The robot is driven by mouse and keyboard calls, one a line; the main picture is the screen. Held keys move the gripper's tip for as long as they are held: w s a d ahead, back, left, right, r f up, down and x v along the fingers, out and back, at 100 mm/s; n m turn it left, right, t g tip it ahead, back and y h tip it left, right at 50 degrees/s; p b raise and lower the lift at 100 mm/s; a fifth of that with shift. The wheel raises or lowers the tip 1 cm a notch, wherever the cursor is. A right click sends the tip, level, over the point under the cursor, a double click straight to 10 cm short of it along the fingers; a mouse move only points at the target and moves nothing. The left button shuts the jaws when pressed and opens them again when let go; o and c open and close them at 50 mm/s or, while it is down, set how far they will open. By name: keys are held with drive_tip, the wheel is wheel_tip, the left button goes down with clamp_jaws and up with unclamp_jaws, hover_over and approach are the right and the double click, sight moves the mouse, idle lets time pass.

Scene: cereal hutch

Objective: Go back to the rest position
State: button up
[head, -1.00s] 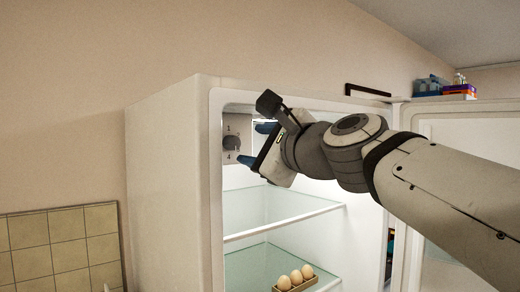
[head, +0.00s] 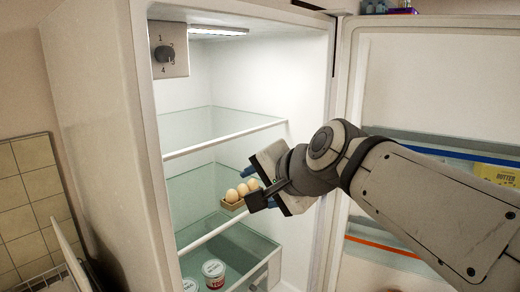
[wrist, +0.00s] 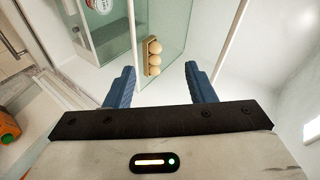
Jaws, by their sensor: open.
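My gripper (head: 262,190) is in front of the open fridge (head: 95,150), at about the height of the egg shelf in the head view. In the wrist view its two blue fingers (wrist: 160,78) are spread wide with nothing between them. The grey thermostat dial (head: 165,53) is at the fridge's top left, well away from my gripper. A small tray of eggs (head: 241,190) sits on a glass shelf behind my gripper and is partly hidden by it. The eggs also show beyond the fingers in the wrist view (wrist: 154,59).
The open fridge door (head: 450,85) stands at the right, with a yellow butter pack (head: 497,173) in its rack. Lidded tubs (head: 213,270) stand low in the fridge. The upper glass shelf (head: 215,138) is empty. An orange item (wrist: 8,126) lies at the wrist view's left edge.

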drive_tip(key=s+d+f+n+g+h, duration=0.3)
drive_tip(key=s+d+f, duration=0.3)
drive_tip(key=f, duration=0.5)
drive_tip(key=s+d+f+n+g+h, duration=0.2)
drive_tip(key=s+d+f+n+h, duration=0.1)
drive_tip(key=s+d+f+n, duration=0.2)
drive_tip(key=s+d+f, duration=0.2)
drive_tip(key=d+f, duration=0.2)
drive_tip(key=f, duration=0.1)
drive_tip(key=shift+s+d+f+g, duration=0.15)
drive_tip(key=shift+f+g, duration=0.25)
drive_tip(key=shift+c, duration=0.5)
